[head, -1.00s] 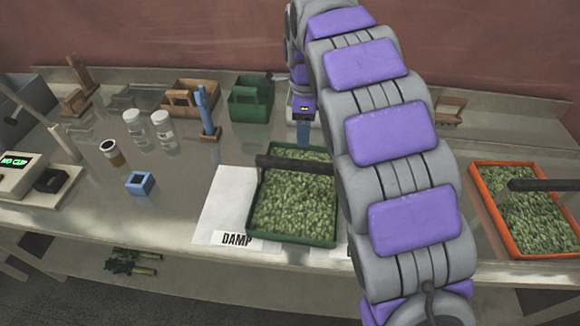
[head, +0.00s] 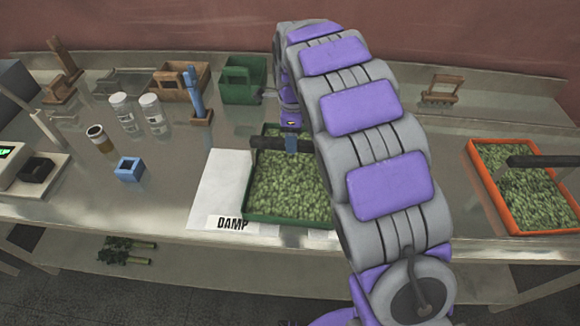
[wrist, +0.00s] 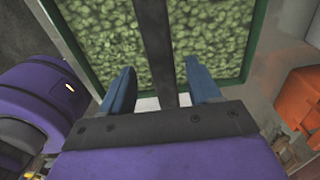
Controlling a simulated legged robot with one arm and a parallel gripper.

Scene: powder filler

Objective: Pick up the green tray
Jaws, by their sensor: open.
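The green tray (head: 248,205) lies on the bench, partly on a white sheet marked DAMP, and is filled with green hop-like pellets. A dark bar handle (head: 268,143) spans it near its far side. My arm hides the tray's right part in the head view. In the wrist view, my gripper (wrist: 160,88) is open, with one blue finger on each side of the dark handle (wrist: 157,50). The green tray's rim (wrist: 247,45) shows beyond the fingers. I cannot tell whether the fingers touch the handle.
An orange tray (head: 478,185) of similar pellets stands at the right. The bench between the trays looks clear.

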